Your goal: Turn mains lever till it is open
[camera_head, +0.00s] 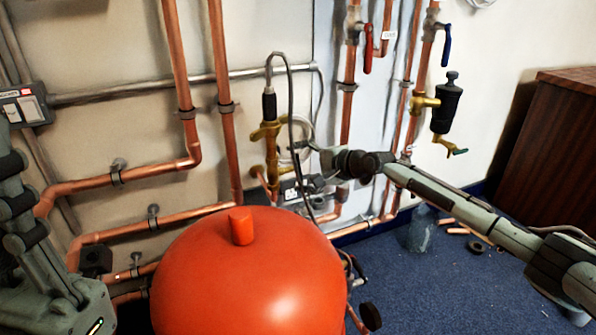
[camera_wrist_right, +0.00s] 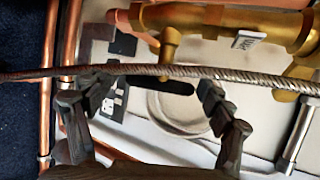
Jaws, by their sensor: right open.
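In the right wrist view, a brass valve body (camera_wrist_right: 215,22) runs across the top with a small white tag. A brass stem (camera_wrist_right: 170,45) comes down from it to a dark lever (camera_wrist_right: 165,86), which I take to be the mains lever. My right gripper (camera_wrist_right: 153,92) is open, one finger on each side of the dark lever, with gaps visible on both sides. In the head view my right gripper (camera_head: 308,160) is beside the brass pipe fitting (camera_head: 268,132); the dark lever cannot be made out there. My left gripper is not in view; only the left arm shows.
A braided hose (camera_wrist_right: 190,70) crosses in front of the fingers in the wrist view. A large red tank (camera_head: 245,285) stands in front. Copper pipes (camera_head: 225,130), a red lever (camera_head: 368,52), a blue lever (camera_head: 447,45) and a black filter (camera_head: 446,105) are on the wall.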

